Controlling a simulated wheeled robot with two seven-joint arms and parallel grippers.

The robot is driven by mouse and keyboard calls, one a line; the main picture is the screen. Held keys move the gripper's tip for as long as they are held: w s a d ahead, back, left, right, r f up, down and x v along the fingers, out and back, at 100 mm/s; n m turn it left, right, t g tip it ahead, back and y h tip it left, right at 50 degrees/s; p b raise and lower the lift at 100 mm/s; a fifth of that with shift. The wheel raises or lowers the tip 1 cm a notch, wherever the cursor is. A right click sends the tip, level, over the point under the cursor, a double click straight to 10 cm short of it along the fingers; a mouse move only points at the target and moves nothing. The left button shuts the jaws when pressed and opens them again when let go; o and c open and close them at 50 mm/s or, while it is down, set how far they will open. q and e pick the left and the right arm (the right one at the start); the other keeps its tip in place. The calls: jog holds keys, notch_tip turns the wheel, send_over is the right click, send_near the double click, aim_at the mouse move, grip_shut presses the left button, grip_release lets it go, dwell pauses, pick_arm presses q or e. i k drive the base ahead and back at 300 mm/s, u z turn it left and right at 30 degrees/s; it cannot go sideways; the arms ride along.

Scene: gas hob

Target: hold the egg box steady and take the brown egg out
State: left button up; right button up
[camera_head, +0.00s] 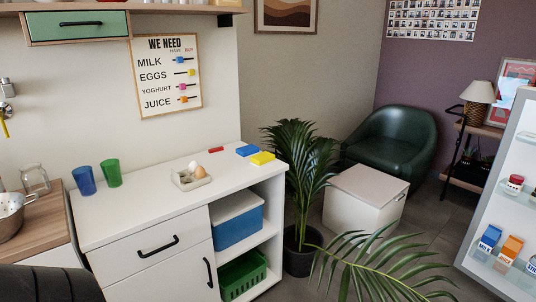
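The egg box (183,184) is a small, pale grey open carton on the white counter top. A white egg (193,165) stands up at its back. The brown egg (198,171) sits close beside the white one, toward the right, and the two overlap in the picture. The eggs' lower parts are hidden in the box. Neither of my grippers is in view, and nothing touches the egg box.
Blue (84,181) and green (111,173) cups stand left on the counter (140,208). A red item (216,149), a blue block (247,150) and a yellow block (262,158) lie toward its back right. The counter's front is clear. A plant (300,165) stands right.

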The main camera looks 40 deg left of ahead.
aim_at(200, 172)
jog(key=u, duration=0.75)
jog(key=i, duration=1.5)
jog(key=u, duration=1.7)
jog(key=i, duration=0.5)
jog(key=u, duration=0.4)
jog(key=k, duration=0.45)
jog(key=z, duration=2.2)
jog(key=i, duration=1.25)
jog(key=u, duration=2.3)
